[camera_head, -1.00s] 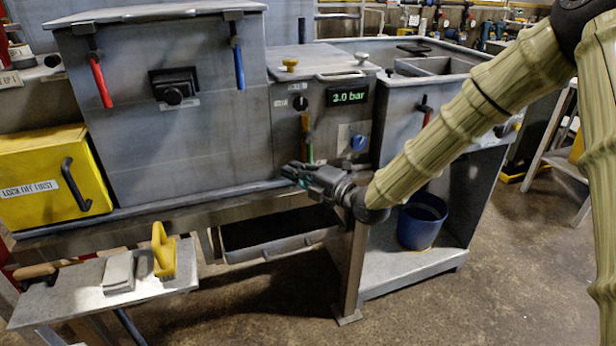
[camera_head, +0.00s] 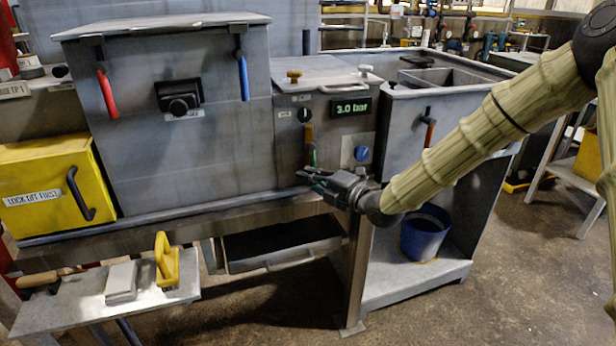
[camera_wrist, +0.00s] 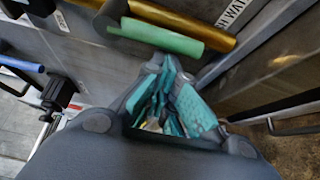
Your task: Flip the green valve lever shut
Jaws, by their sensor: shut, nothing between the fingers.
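The green valve lever (camera_head: 313,155) hangs down on the front of the panel, below a brass-coloured pipe piece (camera_head: 308,134). In the wrist view the green lever (camera_wrist: 162,37) lies beside the brass pipe (camera_wrist: 185,22), just beyond my fingertips. My gripper (camera_head: 308,177) is shut and empty, just below the lever's lower end. In the wrist view my gripper (camera_wrist: 168,100) shows teal finger pads close together. A small gap seems to lie between pads and lever; contact is hard to tell.
A display (camera_head: 351,107) reads 3.0 bar above a blue knob (camera_head: 361,153). A red handle (camera_head: 107,93) and a blue handle (camera_head: 243,77) hang on the large grey box at left. A yellow box (camera_head: 50,180) stands far left. A bench ledge (camera_head: 200,208) runs below.

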